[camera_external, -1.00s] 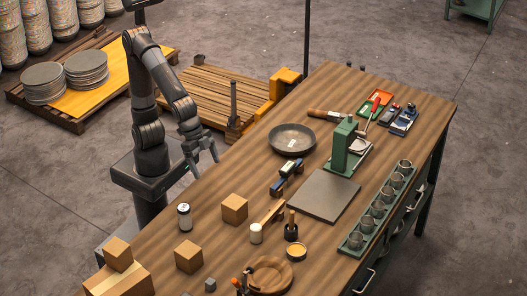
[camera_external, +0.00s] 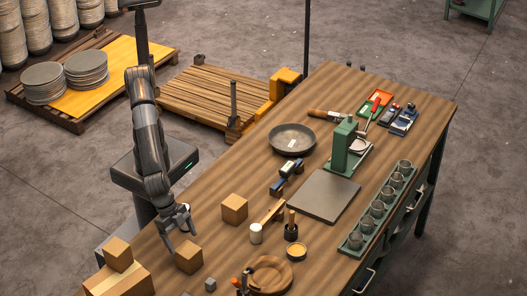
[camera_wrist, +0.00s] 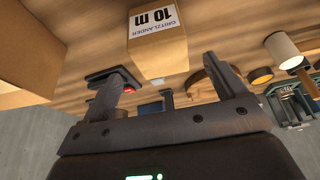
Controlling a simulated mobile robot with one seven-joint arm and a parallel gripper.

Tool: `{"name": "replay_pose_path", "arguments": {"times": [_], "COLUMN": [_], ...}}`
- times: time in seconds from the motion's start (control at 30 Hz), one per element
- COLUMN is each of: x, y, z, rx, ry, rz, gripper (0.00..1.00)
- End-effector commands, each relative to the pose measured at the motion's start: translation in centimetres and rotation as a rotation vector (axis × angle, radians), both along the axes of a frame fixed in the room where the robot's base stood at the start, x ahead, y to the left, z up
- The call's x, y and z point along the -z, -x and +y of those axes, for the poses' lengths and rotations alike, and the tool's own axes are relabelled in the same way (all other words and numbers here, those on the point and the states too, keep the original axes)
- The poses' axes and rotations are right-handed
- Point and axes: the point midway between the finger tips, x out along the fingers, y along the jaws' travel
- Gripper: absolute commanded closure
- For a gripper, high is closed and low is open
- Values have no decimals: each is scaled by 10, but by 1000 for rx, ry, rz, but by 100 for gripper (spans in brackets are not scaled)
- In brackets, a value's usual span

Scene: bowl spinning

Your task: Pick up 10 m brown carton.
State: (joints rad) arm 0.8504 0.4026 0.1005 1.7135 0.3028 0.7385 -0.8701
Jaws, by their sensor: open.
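A brown carton with a white label reading "10 m" (camera_wrist: 155,42) shows in the wrist view, ahead of the fingers, with its print upside down. It appears to be the brown carton (camera_external: 188,258) on the near-left part of the table in the external view. My gripper (camera_external: 181,236) is just above and behind that carton, fingers pointing down toward the table. In the wrist view my gripper (camera_wrist: 160,82) has its two fingers spread wide with nothing between them. The carton lies beyond the fingertips, and I see no contact.
Another carton (camera_external: 234,209) stands to the right, beside a mallet (camera_external: 256,233). Stacked cartons (camera_external: 118,254) are at the left. A small grey cube (camera_external: 210,285) and round wooden board (camera_external: 270,274) lie nearer the front.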

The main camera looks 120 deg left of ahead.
Motion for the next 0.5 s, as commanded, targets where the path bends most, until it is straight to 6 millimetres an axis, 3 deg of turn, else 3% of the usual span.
{"name": "replay_pose_path", "arguments": {"times": [0.1,0.33,0.5], "x": [18,34,59], "y": [-7,-15,-25], "z": [0,0,0], "rx": [-1,-2,-1], "ry": [-2,-2,-3], "rz": [2,1,3], "gripper": [11,11,11]}}
